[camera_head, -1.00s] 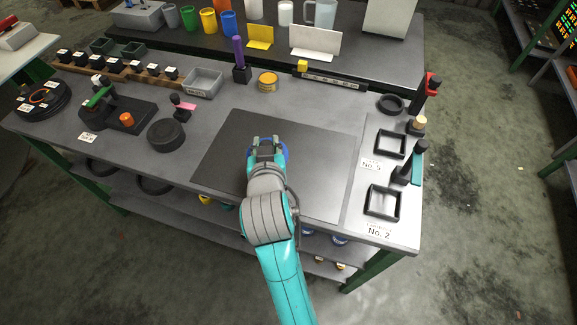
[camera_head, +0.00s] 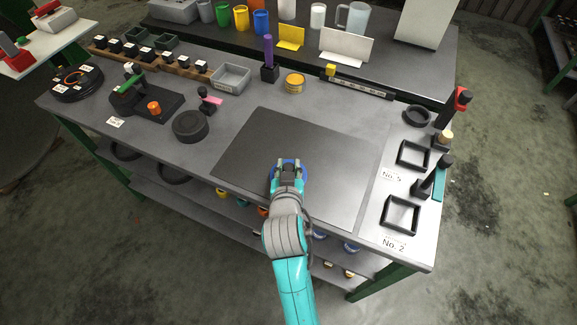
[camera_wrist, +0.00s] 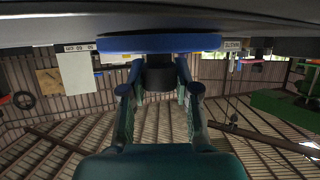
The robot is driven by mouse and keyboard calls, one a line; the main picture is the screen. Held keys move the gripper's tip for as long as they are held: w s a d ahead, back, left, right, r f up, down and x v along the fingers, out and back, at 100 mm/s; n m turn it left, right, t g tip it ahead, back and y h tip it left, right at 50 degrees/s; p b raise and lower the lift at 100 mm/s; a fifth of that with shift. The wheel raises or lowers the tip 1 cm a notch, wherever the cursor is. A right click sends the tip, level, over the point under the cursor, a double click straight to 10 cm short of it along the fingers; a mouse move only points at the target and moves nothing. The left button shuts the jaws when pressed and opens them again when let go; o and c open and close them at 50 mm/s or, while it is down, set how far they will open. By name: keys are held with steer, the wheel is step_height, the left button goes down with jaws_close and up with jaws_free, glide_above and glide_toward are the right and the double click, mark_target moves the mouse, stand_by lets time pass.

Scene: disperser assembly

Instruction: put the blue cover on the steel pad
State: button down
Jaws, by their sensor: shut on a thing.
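The blue cover (camera_wrist: 158,43) is a flat round disc with a dark knob-like part (camera_wrist: 159,72). My gripper (camera_wrist: 159,80) is shut on that dark part in the wrist view. In the head view my gripper (camera_head: 287,165) hides most of the cover, and a blue edge (camera_head: 272,175) shows beside the fingers. The steel pad seems to be the large dark flat plate (camera_head: 310,140) on the bench. The cover appears over its front part. In the wrist view the disc lies close to a grey surface; I cannot tell whether they touch.
Black square frames (camera_head: 411,155) and dark-handled tools stand along the right side of the bench. The rest of the plate is bare.

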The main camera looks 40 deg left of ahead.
steer(key=c, duration=0.8)
jaws_free()
steer(key=shift+f, duration=0.1)
steer(key=shift+c, duration=0.2)
steer(key=v, duration=1.2)
